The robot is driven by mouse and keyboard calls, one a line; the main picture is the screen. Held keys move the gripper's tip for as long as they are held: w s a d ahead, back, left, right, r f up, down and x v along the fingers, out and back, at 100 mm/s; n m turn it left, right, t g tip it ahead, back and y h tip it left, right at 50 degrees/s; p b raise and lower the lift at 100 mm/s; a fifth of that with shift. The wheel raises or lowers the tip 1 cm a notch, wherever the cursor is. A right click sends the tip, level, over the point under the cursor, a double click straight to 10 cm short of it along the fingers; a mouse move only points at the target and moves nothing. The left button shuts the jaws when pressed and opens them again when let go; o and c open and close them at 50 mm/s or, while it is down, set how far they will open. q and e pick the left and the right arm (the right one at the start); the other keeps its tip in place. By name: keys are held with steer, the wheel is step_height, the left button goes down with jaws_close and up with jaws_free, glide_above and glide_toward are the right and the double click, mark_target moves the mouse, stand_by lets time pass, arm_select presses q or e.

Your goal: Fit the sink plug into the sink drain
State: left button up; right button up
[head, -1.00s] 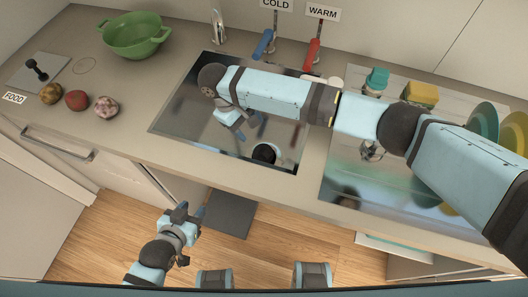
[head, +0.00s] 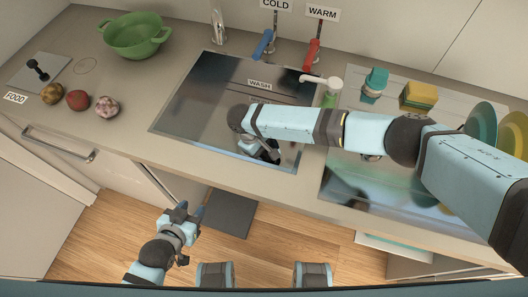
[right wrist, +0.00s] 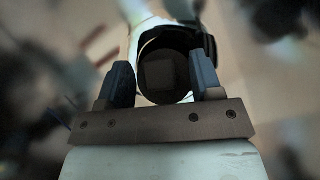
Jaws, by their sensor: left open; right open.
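The sink (head: 195,105) is a dark, shiny basin labelled WASH in the head view. My right gripper (head: 270,150) is low over its front right part and hides much of what lies there. In the right wrist view, my right gripper (right wrist: 161,74) is open around a dark round piece with a square top, which looks like the sink plug (right wrist: 160,72). A pale rim and a dark curved edge show behind it. I cannot tell the drain from the plug here, nor whether the plug is seated. My left gripper (head: 184,213) is open and empty, in front of the counter.
Blue (head: 263,44) and red (head: 311,54) tap levers stand behind the sink. A pump bottle (head: 329,95), teal scrubber (head: 375,84) and sponge (head: 418,97) stand right of it. A green colander (head: 135,40) and several round foods (head: 77,100) lie left. Counter between is clear.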

steer(key=shift+d+f, duration=0.15)
steer(key=shift+f, duration=0.15)
steer(key=c, duration=1.1)
steer(key=shift+r, duration=0.1)
